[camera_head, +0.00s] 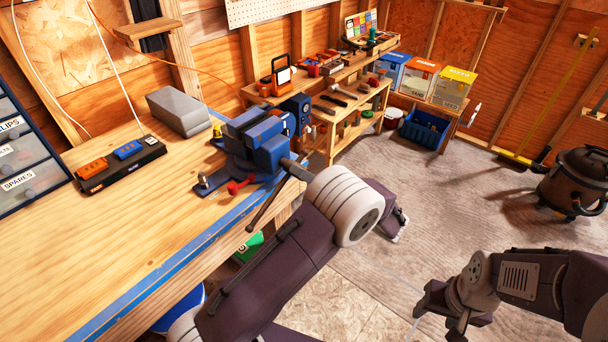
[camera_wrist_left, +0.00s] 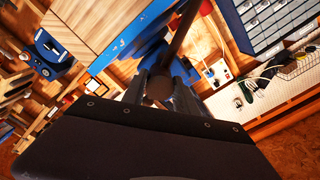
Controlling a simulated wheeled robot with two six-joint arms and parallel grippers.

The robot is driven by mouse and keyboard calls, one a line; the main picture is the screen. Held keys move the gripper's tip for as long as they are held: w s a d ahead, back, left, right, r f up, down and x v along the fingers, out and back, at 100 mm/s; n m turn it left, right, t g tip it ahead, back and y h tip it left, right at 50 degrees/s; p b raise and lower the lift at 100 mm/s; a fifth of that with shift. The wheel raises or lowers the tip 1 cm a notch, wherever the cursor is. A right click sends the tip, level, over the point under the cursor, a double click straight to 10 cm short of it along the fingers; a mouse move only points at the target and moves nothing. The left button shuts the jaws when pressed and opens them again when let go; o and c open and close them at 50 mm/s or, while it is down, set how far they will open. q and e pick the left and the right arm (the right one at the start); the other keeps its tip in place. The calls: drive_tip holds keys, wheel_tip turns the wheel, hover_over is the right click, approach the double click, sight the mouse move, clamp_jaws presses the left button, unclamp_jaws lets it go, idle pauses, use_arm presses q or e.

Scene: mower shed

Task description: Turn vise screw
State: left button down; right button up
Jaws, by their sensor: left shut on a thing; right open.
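The blue vise (camera_head: 255,145) is mounted at the front edge of the wooden workbench. Its grey screw (camera_head: 293,169) sticks out toward the right, and a dark handle bar (camera_head: 268,208) slants down to the left from it. My left gripper (camera_wrist_left: 162,92) is shut on the dark handle bar, which also shows in the left wrist view (camera_wrist_left: 183,35). My right gripper (camera_head: 438,312) is open and empty at the lower right, above the floor.
The workbench (camera_head: 130,225) carries a grey block (camera_head: 180,110) and a black battery charger (camera_head: 122,162). A tool bench (camera_head: 340,105) stands behind. A shop vacuum (camera_head: 578,180) is at the right. The floor in the middle is mostly clear.

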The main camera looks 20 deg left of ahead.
use_arm(q)
drive_tip(key=m, duration=0.3)
drive_tip(key=shift+m+p, duration=0.65)
drive_tip(key=shift+m, duration=1.15)
drive_tip(key=c, duration=1)
unclamp_jaws()
drive_tip(key=shift+o, duration=0.2)
drive_tip(key=b+v, duration=0.1)
drive_tip(key=v, duration=0.8)
